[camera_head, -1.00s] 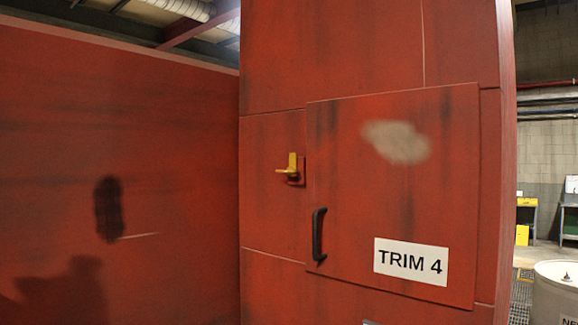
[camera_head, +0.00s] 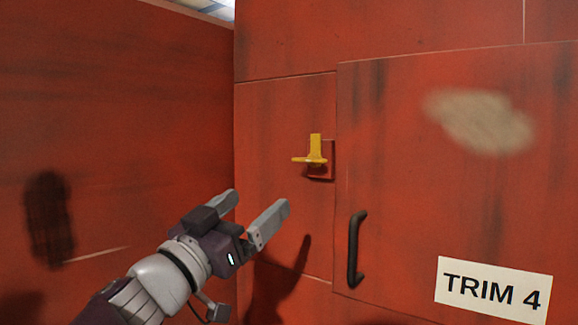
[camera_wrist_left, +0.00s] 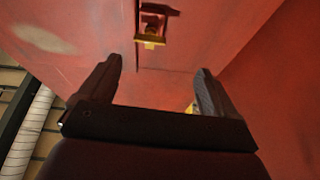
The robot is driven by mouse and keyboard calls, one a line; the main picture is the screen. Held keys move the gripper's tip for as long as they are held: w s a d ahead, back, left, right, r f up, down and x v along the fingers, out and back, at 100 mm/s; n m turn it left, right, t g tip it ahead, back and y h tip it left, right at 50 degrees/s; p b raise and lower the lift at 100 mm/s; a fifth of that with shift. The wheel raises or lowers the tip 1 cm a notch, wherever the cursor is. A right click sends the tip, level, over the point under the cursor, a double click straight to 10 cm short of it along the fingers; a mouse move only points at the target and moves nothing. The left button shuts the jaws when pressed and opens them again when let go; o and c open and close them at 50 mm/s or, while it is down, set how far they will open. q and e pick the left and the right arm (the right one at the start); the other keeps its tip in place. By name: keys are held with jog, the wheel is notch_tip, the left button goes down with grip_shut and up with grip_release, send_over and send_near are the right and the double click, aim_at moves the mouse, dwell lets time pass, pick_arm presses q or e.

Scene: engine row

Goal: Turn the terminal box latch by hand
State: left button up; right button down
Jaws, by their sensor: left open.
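The yellow terminal box latch (camera_head: 314,152) sits on a small red mount on the red panel, left of the door edge. One part of it points up and a thin part points left. My left gripper (camera_head: 256,212) is open and empty, below and left of the latch, apart from it. In the left wrist view the latch (camera_wrist_left: 150,38) shows beyond and above the gap between the open fingers (camera_wrist_left: 160,85). My right gripper is not in view.
The red door (camera_head: 410,190) has a black vertical handle (camera_head: 356,248) below and right of the latch, and a white TRIM 4 label (camera_head: 493,290). A red wall (camera_head: 120,120) stands at the left. The panel around the latch is clear.

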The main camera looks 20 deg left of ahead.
aim_at(308, 161)
pick_arm(q)
jog(key=shift+h, duration=0.3)
jog(key=p+x, duration=0.2)
jog(key=x, duration=0.2)
jog(key=d+p+x, duration=0.1)
jog(key=p+x, duration=0.1)
jog(key=x, duration=0.2)
jog(key=s+p+x, duration=0.1)
jog(key=p+x, duration=0.1)
jog(key=x, duration=0.2)
jog(key=shift+d+r+p, duration=0.3)
jog(key=shift+d+r, duration=0.1)
jog(key=shift+a+f, duration=0.1)
jog(key=shift+a, duration=0.05)
jog(key=shift+w+a, duration=0.1)
jog(key=shift+w, duration=0.05)
jog(key=c, duration=1.1)
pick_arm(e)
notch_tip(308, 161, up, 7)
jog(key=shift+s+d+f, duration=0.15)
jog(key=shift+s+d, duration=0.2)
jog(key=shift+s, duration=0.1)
